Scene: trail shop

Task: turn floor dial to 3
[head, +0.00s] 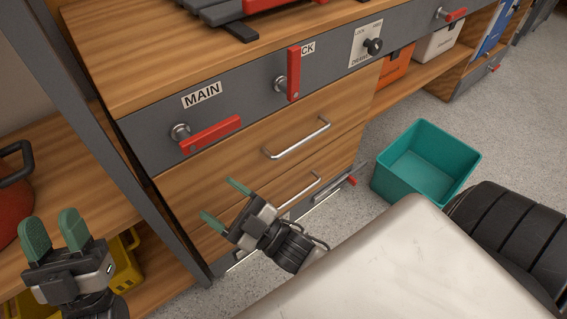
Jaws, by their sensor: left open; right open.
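I see no dial with a floor scale that I can make out. The only round control in view is a black knob (373,46) on a white plate (359,58) on the grey counter fascia; its small lettering seems to read lock and drawers. My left gripper (51,222) is open and empty at the lower left, in front of the wooden shelf. My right gripper (218,199) is open and empty in front of the lower drawers, well below and left of the knob. Neither gripper touches a control.
A red MAIN lever (212,134) and an upright red lever (293,74) sit on the fascia. Drawers with metal handles (297,138) are below. A teal bin (423,165) stands on the floor. A yellow crate (124,265) is at lower left.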

